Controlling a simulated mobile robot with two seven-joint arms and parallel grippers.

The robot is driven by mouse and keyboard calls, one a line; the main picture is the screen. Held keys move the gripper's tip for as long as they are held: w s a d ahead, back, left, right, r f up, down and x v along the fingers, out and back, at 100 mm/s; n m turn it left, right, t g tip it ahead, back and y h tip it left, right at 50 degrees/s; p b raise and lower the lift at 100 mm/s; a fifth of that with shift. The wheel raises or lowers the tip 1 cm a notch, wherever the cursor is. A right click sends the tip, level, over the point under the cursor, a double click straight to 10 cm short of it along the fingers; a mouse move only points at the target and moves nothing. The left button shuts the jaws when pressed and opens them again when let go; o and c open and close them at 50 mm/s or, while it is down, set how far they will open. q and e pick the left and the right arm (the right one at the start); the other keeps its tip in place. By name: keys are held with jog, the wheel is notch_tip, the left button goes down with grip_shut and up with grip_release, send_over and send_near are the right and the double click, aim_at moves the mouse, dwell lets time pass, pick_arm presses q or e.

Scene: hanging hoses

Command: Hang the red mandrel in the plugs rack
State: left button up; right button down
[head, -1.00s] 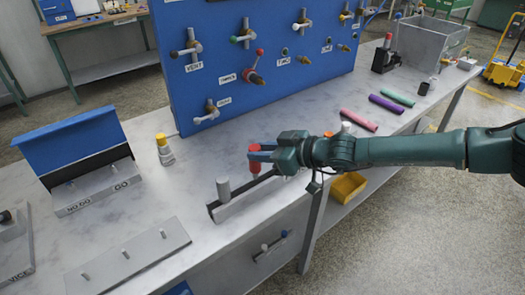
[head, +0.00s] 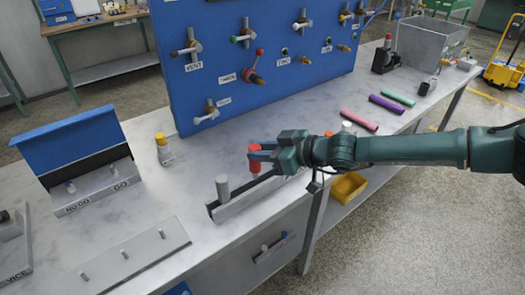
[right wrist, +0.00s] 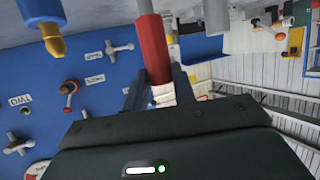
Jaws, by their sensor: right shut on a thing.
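The red mandrel (head: 254,153) stands about upright in the head view. My right gripper (head: 262,153) is shut on it, reaching in from the right. In the right wrist view the mandrel (right wrist: 152,50) is a red sleeve between my two fingers (right wrist: 155,90), with a paler shank beyond it. No plugs label is readable. My left gripper is not in view.
A blue valve panel (head: 280,85) rises behind. A yellow-topped fitting (head: 163,150) stands to the left, near the hinged NO GO/GO box (head: 95,190). A pegged plate (head: 125,258) lies at front left. Coloured tubes (head: 385,104) lie to the right.

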aim_at(260, 165)
jog(key=shift+f+b, duration=0.5)
jog(key=shift+f+b, duration=0.55)
jog(key=shift+f, duration=0.05)
jog(key=shift+f, duration=0.1)
jog(key=shift+f+b, duration=0.6)
jog(key=shift+b, duration=0.05)
jog(key=shift+f+b, duration=0.35)
jog(key=shift+f, duration=0.05)
jog(key=c, duration=1.1)
grip_release()
jog(key=shift+r, duration=0.1)
jog(key=shift+o, duration=0.2)
